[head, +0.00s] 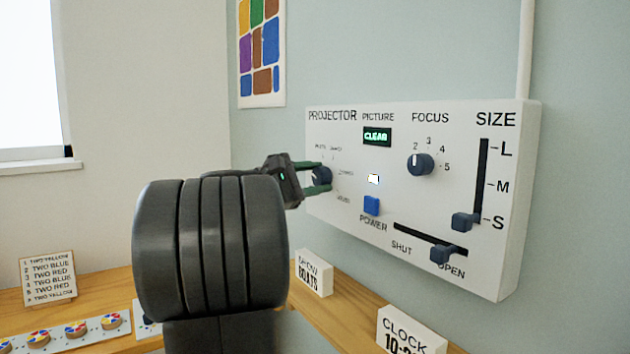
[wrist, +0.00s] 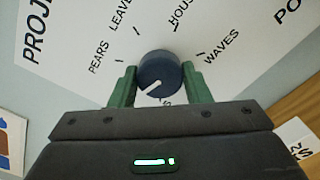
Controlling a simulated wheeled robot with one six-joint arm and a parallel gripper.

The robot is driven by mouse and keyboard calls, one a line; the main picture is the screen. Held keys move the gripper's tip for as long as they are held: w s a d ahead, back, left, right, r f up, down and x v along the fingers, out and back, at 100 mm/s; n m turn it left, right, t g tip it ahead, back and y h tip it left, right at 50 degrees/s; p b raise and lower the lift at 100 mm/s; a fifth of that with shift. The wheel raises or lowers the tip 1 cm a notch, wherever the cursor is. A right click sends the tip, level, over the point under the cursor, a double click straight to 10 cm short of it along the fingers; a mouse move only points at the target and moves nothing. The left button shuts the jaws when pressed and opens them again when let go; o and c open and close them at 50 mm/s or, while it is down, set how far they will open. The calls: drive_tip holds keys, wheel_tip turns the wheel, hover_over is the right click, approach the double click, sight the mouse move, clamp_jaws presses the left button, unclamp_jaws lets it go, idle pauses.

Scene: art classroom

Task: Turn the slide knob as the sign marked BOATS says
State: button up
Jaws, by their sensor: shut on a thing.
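The slide knob (head: 321,176) is a dark blue dial at the left of the white projector panel (head: 345,205). My gripper (head: 318,180) reaches it from the left, with its green fingers shut on either side of the knob. In the wrist view the knob (wrist: 158,68) sits between both fingertips, and its white pointer line points down and left. Labels PEARS, LEAVES, HOUS and WAVES show around it. A label below the knob is mostly hidden; only its final S shows. The sign (head: 313,274) on the wooden ledge reads SHOW BOATS.
The panel also has a PICTURE display (head: 377,137) reading CLEAR, a focus knob (head: 420,164), a blue power button (head: 371,205), a size slider (head: 466,221) near S and a shutter slider (head: 442,253) near OPEN. A CLOCK sign (head: 410,332) stands on the ledge.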

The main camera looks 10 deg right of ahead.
drive_tip(key=o, duration=1)
drive_tip(key=v, duration=1.3)
drive_tip(key=shift+s+a, duration=0.1)
drive_tip(key=shift+a, duration=0.3)
drive_tip(key=x, duration=1.4)
drive_tip(key=shift+a, duration=0.1)
